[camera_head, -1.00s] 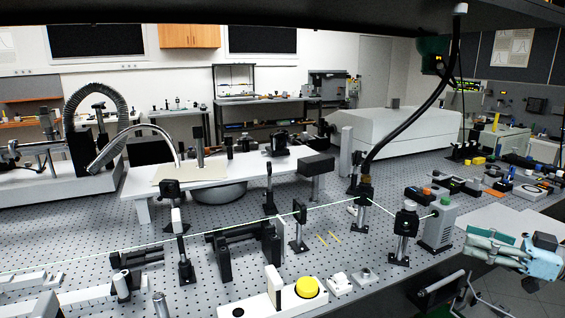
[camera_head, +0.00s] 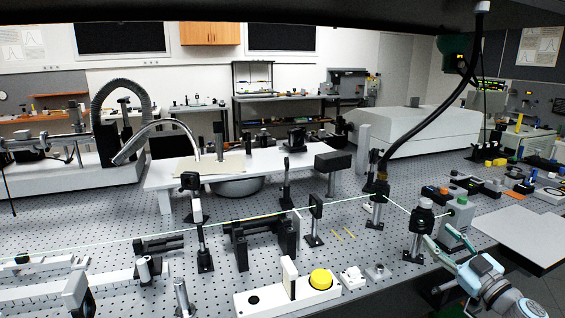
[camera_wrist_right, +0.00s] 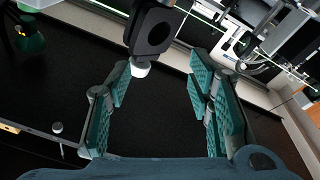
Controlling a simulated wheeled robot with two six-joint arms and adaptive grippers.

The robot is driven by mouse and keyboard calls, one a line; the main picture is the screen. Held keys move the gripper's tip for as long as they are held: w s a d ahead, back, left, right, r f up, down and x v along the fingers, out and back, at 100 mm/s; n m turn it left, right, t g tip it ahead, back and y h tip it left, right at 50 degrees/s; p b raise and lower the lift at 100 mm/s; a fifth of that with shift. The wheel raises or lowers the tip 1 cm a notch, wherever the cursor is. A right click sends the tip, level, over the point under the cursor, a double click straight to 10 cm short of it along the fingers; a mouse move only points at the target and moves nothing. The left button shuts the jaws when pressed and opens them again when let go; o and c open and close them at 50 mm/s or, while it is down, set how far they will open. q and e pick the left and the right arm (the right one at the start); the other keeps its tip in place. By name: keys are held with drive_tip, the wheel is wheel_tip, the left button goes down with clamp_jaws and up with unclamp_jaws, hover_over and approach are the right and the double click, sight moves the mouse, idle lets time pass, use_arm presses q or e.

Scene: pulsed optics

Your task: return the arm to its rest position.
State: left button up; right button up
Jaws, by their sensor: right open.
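My right gripper (camera_head: 452,247) is at the lower right of the head view, at the front edge of the optical table (camera_head: 370,285). Its arm comes up from the bottom right corner. In the right wrist view its two teal-padded fingers (camera_wrist_right: 160,72) stand wide apart with nothing held between them. A black ring mount (camera_wrist_right: 152,38) with a white knob shows just beyond the fingertips there. A black post mount (camera_head: 421,222) stands close to the left of the gripper in the head view; whether they touch I cannot tell. My left gripper is not in view.
A grey box with a green top (camera_head: 457,228) stands just behind the gripper. A white board (camera_head: 525,238) lies to the right. A white base with a yellow button (camera_head: 320,279) is at the front. A green beam crosses several mounts. The floor at the right front looks open.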

drive_tip(key=s+a+f+m+g+h, duration=0.3)
drive_tip(key=s+a+f+m+h, duration=0.15)
drive_tip(key=s+f, duration=0.45)
drive_tip(key=s+a+f+m+g+h, duration=0.35)
drive_tip(key=s+f+h, duration=0.25)
drive_tip(key=f, duration=0.5)
drive_tip(key=s+a+f+n+g+y, duration=0.1)
drive_tip(key=s+a+f+g+y, duration=0.3)
drive_tip(key=s, duration=0.9)
drive_tip(key=s+a+f+g, duration=0.3)
drive_tip(key=s+a+g, duration=0.3)
drive_tip(key=s, duration=0.7)
drive_tip(key=s+x, duration=0.2)
drive_tip(key=x, duration=0.6)
drive_tip(key=s+f+x, duration=0.1)
drive_tip(key=s+x, duration=0.1)
drive_tip(key=x, duration=0.7)
drive_tip(key=s+f+g, duration=0.1)
drive_tip(key=s+f, duration=1.3)
drive_tip(key=s, duration=0.1)
drive_tip(key=shift+d+m, duration=0.3)
drive_tip(key=shift+d, duration=0.05)
